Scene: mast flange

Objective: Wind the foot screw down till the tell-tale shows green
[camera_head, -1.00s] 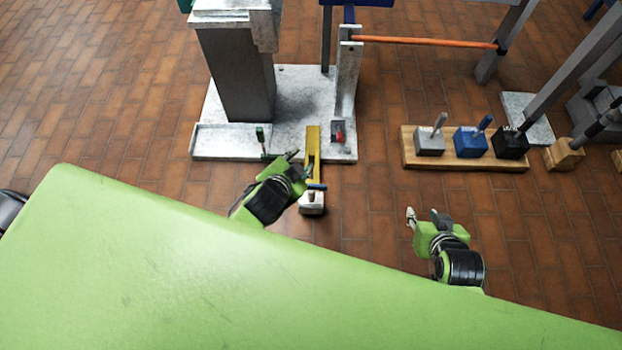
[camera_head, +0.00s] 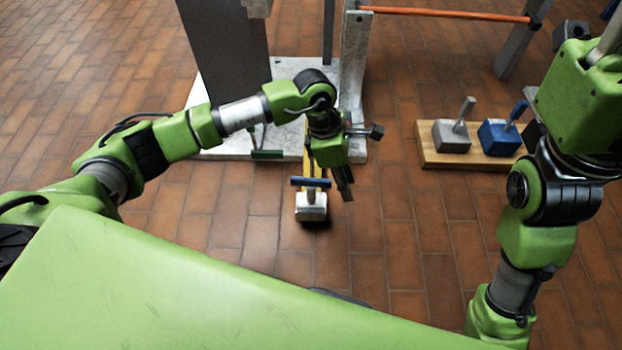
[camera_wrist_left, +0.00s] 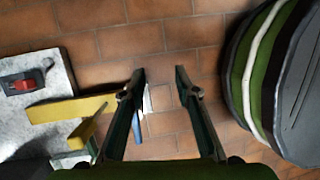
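The foot screw has a blue cross handle (camera_head: 311,182) above a pale metal foot (camera_head: 311,207), at the end of a yellow beam (camera_wrist_left: 68,109). My left gripper (camera_head: 345,186) points down just right of the handle in the head view. In the left wrist view its two fingers (camera_wrist_left: 160,76) are apart with floor between them. The blue handle (camera_wrist_left: 137,132) shows partly behind the left finger. The tell-tale (camera_wrist_left: 24,82) on the pale plate shows red; my left arm hides it in the head view. My right arm's green end (camera_head: 580,100) is raised at the right; its fingers are not clear.
A pale base plate (camera_head: 215,144) carries a grey column (camera_head: 228,55) and an upright post (camera_head: 354,55). A wooden board (camera_head: 435,158) with grey (camera_head: 452,137) and blue (camera_head: 498,137) handled blocks lies at the right. Tiled floor is clear between the foot and board.

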